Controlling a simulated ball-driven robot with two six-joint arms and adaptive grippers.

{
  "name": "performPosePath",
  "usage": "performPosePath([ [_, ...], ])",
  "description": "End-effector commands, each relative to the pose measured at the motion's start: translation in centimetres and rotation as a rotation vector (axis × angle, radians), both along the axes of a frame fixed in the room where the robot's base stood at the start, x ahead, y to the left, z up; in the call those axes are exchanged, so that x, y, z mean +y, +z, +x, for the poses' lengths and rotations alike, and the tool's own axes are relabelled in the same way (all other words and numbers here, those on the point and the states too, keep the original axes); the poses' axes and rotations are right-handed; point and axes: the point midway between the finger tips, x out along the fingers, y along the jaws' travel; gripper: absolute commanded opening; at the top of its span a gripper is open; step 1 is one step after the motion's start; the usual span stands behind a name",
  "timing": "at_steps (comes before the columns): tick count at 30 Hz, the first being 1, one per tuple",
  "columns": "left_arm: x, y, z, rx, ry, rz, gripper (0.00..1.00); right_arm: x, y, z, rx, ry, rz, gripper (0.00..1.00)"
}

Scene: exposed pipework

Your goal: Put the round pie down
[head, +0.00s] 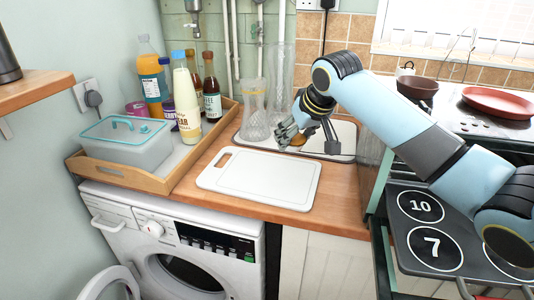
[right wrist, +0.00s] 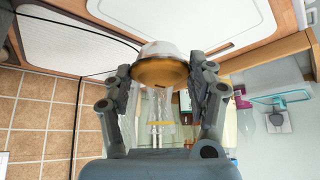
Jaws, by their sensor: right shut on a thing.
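The round pie (right wrist: 160,72) is golden brown with a paler top, held between the two fingers in the right wrist view. In the head view only a small brown part of the pie (head: 298,141) shows beside the fingers. My right gripper (head: 307,131) is shut on it, above the counter near the front edge of the pale tray with glass vases (head: 342,130). I cannot tell whether the pie touches anything below. A white cutting board (head: 258,182) lies bare on the wooden counter in front of the gripper. My left gripper is not in view.
Clear glass vases (head: 256,110) stand close left of the gripper. A wooden tray (head: 125,176) with bottles and a lidded plastic box (head: 125,142) is at the left. A hob with a red pan (head: 498,102) is at the right. The cutting board is free.

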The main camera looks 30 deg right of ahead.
Motion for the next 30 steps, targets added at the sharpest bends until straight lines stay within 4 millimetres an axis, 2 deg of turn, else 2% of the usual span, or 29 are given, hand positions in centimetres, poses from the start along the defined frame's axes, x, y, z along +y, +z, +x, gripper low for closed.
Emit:
performPosePath([
  [6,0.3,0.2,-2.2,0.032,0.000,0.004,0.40,-0.3,-4.3,-0.1,0.005,-0.016,0.004,0.23],
  [9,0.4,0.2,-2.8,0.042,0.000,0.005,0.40,-0.3,-5.7,-0.1,0.003,-0.013,0.002,0.23],
  [14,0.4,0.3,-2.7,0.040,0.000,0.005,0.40,-0.2,-7.5,-0.2,0.005,-0.013,0.003,0.23],
  [18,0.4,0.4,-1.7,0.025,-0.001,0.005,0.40,-0.3,-9.5,-0.1,0.004,-0.012,0.002,0.23],
  [23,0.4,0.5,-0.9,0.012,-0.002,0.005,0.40,-0.3,-10.0,-0.1,0.001,-0.010,0.001,0.23],
  [30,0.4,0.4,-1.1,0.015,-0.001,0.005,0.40,-0.3,-10.2,-0.1,0.002,-0.011,0.001,0.23],
])
